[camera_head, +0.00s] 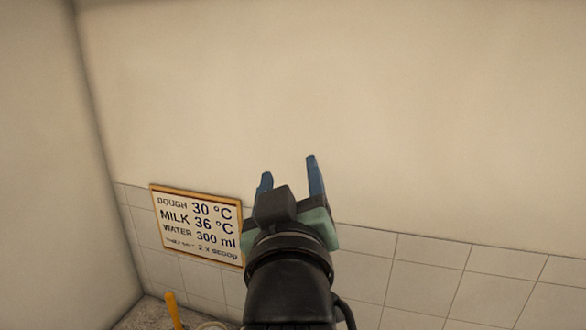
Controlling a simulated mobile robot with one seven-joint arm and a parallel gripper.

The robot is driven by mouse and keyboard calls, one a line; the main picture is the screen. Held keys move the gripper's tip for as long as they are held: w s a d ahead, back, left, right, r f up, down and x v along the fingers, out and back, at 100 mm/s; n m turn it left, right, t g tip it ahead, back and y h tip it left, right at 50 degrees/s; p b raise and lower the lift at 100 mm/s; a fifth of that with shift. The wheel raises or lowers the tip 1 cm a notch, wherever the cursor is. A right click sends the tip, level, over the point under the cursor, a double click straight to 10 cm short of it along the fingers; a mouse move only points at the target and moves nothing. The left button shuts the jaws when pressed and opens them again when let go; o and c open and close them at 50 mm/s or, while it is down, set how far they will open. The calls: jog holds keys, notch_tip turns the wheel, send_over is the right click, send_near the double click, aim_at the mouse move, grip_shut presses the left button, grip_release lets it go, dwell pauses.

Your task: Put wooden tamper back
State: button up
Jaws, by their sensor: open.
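My gripper (290,175) is raised in the middle of the head view, in front of the wall. Its two blue fingers point up and stand apart, with nothing between them. No wooden tamper can be made out in this view. No shelf or saucepan shows either.
A framed sign (198,225) with temperatures and amounts is on the tiled wall (425,270), left of my gripper. An orange upright stick (172,309) shows at the bottom left, by a speckled surface (143,315) in the corner. The plain upper wall (420,110) is bare.

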jog(key=s+r+m+t, duration=0.2)
jog(key=s+r+t, duration=0.2)
jog(key=s+r, duration=0.3)
jog(key=s+r+m+t, duration=0.2)
jog(key=s+r+t, duration=0.2)
jog(key=s+r, duration=0.3)
notch_tip(320, 180, up, 5)
jog(key=shift+s+d+f+m, duration=0.15)
jog(key=shift+d+m, duration=0.05)
jog(key=shift+m, duration=0.2)
